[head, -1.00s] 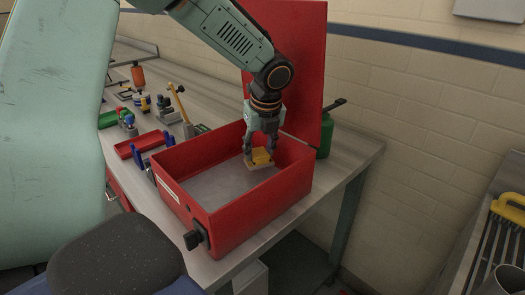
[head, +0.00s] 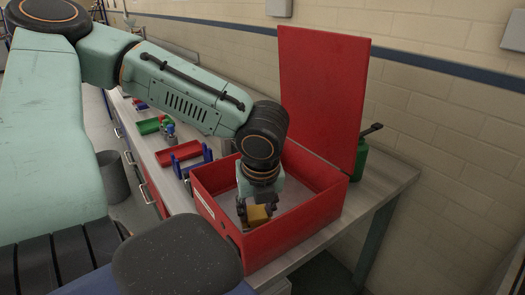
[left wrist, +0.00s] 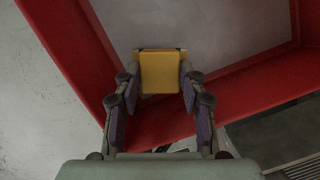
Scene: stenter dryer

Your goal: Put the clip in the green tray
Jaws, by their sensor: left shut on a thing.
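The clip (head: 258,215) is a small yellow block-like piece with a paler side. My left gripper (head: 257,206) is shut on it, inside the open red box (head: 300,225), near the box's front wall. In the left wrist view the clip (left wrist: 160,72) sits between the two fingertips (left wrist: 160,82), above the grey box floor and next to the red wall. My right gripper is not in view.
The box's red lid (head: 322,95) stands upright at its back. A red tray (head: 178,155) and blue brackets (head: 206,157) lie left of the box. The bench's right end is clear.

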